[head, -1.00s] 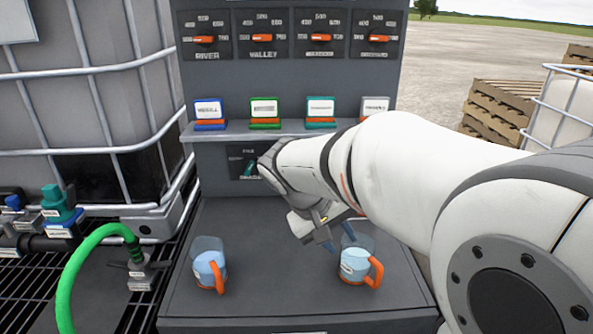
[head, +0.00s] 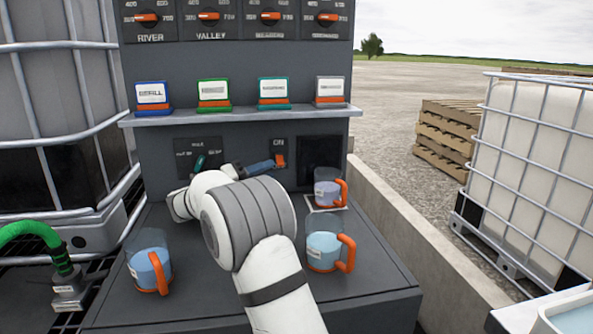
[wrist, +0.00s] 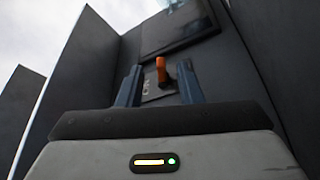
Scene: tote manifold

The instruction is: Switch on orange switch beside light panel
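The orange switch (head: 280,160) is on a small plate marked ON on the dark front panel, just left of the black square light panel (head: 318,158). The light panel looks dark. My gripper (head: 265,167) reaches in from the left, its blue fingers close to the switch. In the wrist view the orange switch (wrist: 161,66) shows between my two gripper fingers (wrist: 160,82), which are apart with gaps on both sides. The light panel also shows there (wrist: 180,25). I cannot tell whether the switch is on or off.
A mug (head: 327,190) stands below the light panel, another mug (head: 323,247) nearer, and a third (head: 148,266) at left. A dial plate (head: 198,160) is left of the switch. A shelf (head: 240,117) with labelled coloured holders runs above. A low wall (head: 420,245) is at right.

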